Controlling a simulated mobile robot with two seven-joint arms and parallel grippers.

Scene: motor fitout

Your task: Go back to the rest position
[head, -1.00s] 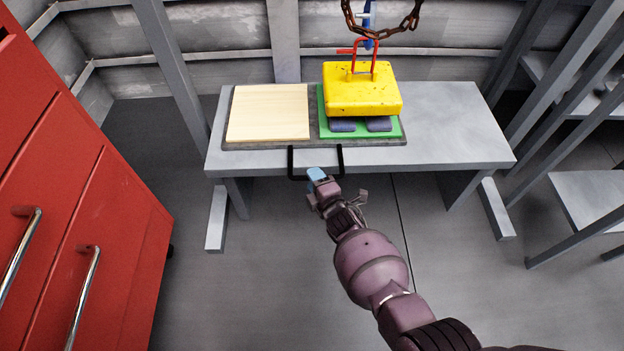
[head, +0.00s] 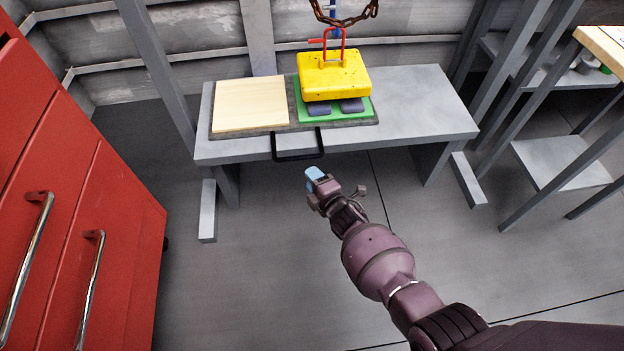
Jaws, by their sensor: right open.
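My right gripper (head: 338,187) is open and empty in the head view, over the grey floor in front of the low grey table. It is apart from the black handle (head: 298,146) at the front edge of the dark tray (head: 240,133). A gap shows between the gripper and the handle. My right arm comes in from the lower right. My left gripper is not in view.
The grey table (head: 425,110) bears the tray with a wooden board (head: 250,103) and a green mat (head: 364,112). A yellow block (head: 333,78) with a red handle sits over the mat, below a rusty chain (head: 343,14). A red cabinet (head: 75,200) stands left; shelving stands right.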

